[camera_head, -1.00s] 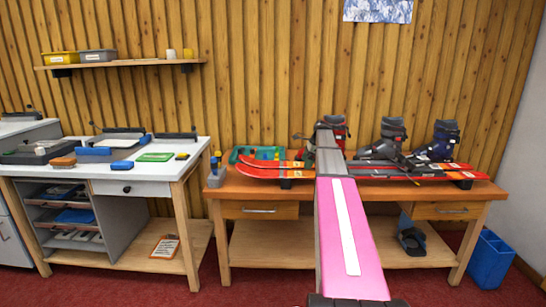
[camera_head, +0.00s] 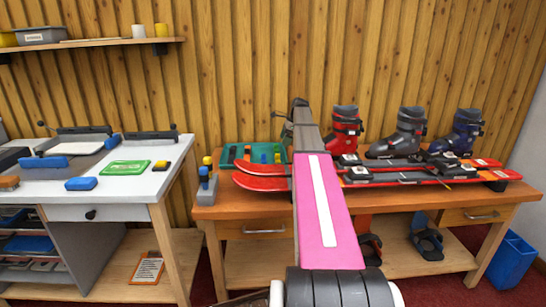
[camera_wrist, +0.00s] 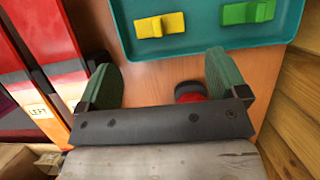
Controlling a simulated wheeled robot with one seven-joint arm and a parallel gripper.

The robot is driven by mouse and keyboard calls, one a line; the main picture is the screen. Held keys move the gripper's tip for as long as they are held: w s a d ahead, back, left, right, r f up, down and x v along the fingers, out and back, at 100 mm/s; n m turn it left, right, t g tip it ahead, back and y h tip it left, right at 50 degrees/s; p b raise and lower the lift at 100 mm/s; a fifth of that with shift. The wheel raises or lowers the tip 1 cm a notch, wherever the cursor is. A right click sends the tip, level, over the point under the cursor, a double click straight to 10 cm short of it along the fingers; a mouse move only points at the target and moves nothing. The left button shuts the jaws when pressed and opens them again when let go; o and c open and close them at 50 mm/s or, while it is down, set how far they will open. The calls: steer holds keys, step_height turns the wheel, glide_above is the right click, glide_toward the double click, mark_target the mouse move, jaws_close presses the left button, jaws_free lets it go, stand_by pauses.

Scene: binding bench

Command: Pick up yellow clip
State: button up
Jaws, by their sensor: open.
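The yellow clip (camera_wrist: 160,24) lies in a teal tray (camera_wrist: 130,48) at the top of the wrist view. A green clip (camera_wrist: 248,11) lies to its right in the same tray. My gripper (camera_wrist: 163,76) is open, its two green-padded fingers spread over the wooden bench just short of the tray's near edge. Nothing is held. In the head view the tray (camera_head: 226,153) sits at the bench's back left, left of my arm. Which small piece there is the yellow clip is too small to tell.
A red round piece (camera_wrist: 189,91) shows between the fingers, partly hidden by my gripper. Red skis (camera_wrist: 40,98) lie close on the left of the wrist view. Several ski boots (camera_head: 409,133) stand at the back of the wooden bench (camera_head: 400,202). A white-topped bench (camera_head: 150,182) stands left.

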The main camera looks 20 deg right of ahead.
glide_above(276, 159)
steer(key=d, duration=0.3)
steer(key=f, duration=0.5)
steer(key=shift+w+a+f, duration=0.1)
steer(key=shift+w+a, duration=0.05)
steer(key=shift+a, duration=0.1)
steer(key=shift+x, duration=2.55)
steer(key=shift+a, duration=0.2)
steer(key=c, duration=0.7)
